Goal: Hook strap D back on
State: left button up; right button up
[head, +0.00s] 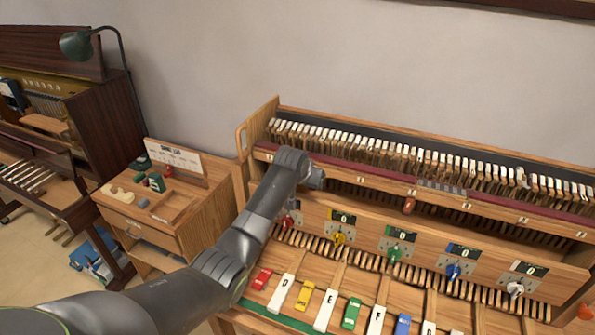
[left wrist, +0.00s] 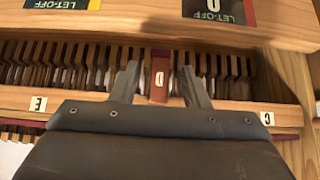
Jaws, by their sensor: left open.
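A dark red-brown strap (left wrist: 160,62) stands between my left gripper's two fingers in the left wrist view. A white tag on its lower part (left wrist: 159,80) appears to read D. My left gripper (left wrist: 159,70) is open, with a gap on each side of the strap. The wooden rail (left wrist: 225,105) behind the fingers carries tags E at left and C at right. In the head view my left arm reaches the piano action's left part, and its hand (head: 313,178) hides strap D and the fingertips. I cannot tell whether the strap's end is hooked. My right gripper is out of view.
The open piano action (head: 420,165) has a long row of hammers. Below are a wooden panel (head: 375,222) with coloured knobs and black cards, and large lettered keys (head: 325,314). A small cabinet (head: 200,215) stands left, with another piano and a green lamp (head: 76,45) beyond.

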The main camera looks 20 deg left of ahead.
pick_arm(q)
jog(key=b+v, duration=0.3)
jog(key=v, duration=1.1)
jog(key=shift+s+r+b, duration=0.15)
jog(key=shift+r+b, duration=0.15)
jog(key=shift+a+f, duration=0.1)
